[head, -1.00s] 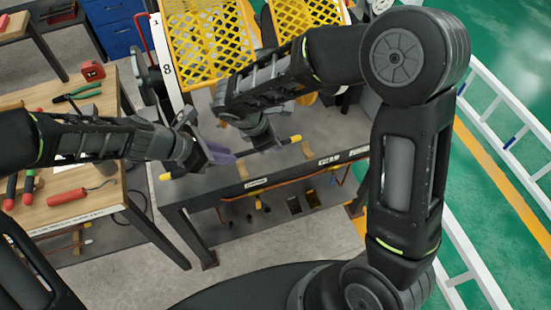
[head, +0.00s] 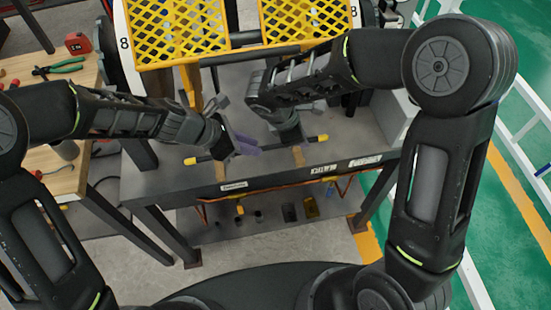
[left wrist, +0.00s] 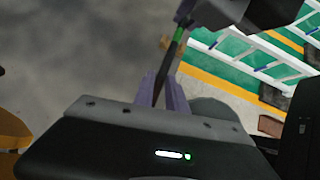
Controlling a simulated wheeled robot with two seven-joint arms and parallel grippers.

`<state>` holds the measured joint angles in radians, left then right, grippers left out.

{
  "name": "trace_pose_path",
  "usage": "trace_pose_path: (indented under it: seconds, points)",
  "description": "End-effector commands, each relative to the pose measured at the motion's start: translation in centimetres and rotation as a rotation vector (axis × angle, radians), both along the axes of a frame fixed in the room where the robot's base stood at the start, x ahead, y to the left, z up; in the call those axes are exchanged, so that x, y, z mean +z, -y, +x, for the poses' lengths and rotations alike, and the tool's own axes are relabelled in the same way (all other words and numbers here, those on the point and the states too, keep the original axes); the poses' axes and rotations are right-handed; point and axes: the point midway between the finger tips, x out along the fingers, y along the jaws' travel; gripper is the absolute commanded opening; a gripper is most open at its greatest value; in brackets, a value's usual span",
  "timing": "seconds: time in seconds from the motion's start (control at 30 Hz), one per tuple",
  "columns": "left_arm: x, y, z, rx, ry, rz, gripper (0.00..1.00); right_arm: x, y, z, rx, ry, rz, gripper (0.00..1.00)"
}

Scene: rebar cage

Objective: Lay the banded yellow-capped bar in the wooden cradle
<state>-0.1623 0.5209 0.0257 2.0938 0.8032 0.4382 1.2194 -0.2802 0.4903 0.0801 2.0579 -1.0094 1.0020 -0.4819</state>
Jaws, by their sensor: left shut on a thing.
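The dark bar with yellow caps (head: 196,160) lies across the front of the grey bench in the head view, its right end slightly higher in the picture. My left gripper (head: 238,146), with purple fingers, is shut on it left of its middle. In the left wrist view the bar (left wrist: 172,58) runs up from between the purple fingers (left wrist: 163,92) and shows a green band. A small wooden block (head: 299,156), possibly part of the cradle, shows below the bar.
Yellow mesh panels (head: 175,30) stand behind the bench (head: 160,186). A wooden table with green-handled pliers (head: 58,68) and a red tape measure (head: 77,43) is at left. White ladder-like rails (head: 520,90) lie on the green floor at right.

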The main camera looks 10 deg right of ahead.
Motion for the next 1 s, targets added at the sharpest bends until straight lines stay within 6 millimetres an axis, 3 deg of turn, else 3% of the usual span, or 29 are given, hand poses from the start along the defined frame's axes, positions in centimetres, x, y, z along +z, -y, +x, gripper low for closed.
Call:
trace_pose_path:
  seconds: [0.53,1.0]
  points:
    - [0.1,-0.1,0.2,0.006,0.004,0.000,0.00,-0.1,0.0,-0.1,-0.001,-0.002,-0.001,0.00]
    - [-2.9,-0.1,0.2,0.005,0.003,0.000,0.00,-3.0,0.0,-0.1,-0.001,-0.002,-0.001,0.00]
